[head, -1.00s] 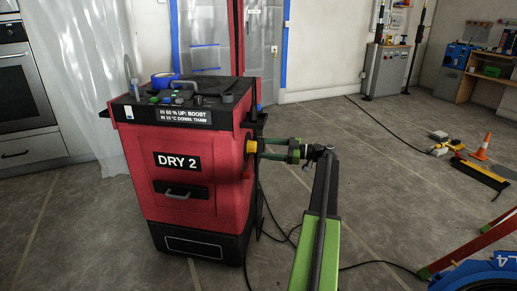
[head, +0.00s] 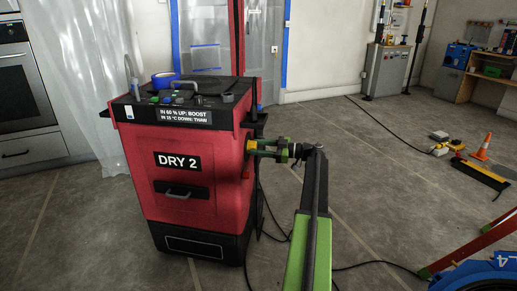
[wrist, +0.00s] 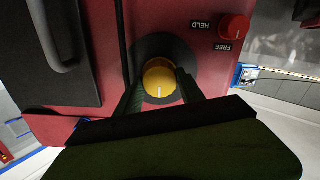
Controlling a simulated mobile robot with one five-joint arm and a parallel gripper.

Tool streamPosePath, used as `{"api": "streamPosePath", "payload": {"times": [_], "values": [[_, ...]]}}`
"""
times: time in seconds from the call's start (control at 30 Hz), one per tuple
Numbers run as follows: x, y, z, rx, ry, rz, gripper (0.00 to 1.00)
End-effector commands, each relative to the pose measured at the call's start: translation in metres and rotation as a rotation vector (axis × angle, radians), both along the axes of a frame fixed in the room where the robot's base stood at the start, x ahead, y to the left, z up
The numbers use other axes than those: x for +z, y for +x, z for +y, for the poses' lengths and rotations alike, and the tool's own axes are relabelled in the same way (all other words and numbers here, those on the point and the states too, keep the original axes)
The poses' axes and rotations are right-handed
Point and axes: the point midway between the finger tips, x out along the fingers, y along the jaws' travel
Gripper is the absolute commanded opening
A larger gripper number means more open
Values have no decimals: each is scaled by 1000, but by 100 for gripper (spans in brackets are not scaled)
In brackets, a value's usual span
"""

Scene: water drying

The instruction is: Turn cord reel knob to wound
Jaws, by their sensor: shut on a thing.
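The red machine labelled DRY 2 (head: 140,190) stands left of centre in the head view. A round yellow knob (wrist: 159,80) with a pale pointer mark sits on a dark round plate on its side. The mark points toward the bottom of the wrist view. My gripper (head: 262,148) reaches the machine's right side from the right. Its two dark green fingers (wrist: 160,88) are shut on the yellow knob, one at each side. Any lettering for this knob is hidden or out of view, so I cannot read its setting.
A red knob (wrist: 234,28) beside the yellow one has HELD and FREE labels. A dark handle (wrist: 62,40) is on an adjoining face. Black cables (head: 375,263) lie on the floor. A blue object with an orange-red bar (head: 478,276) is at lower right; an orange cone (head: 482,148) stands farther back.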

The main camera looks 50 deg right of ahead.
Motion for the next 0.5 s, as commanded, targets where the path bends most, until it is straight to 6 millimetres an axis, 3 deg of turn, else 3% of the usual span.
{"api": "streamPosePath", "payload": {"times": [0.1, 0.5], "values": [[0, 0, 0, 0, 0, 0, 5], [0, -1, -1, 0, 87, 57, 5]]}}
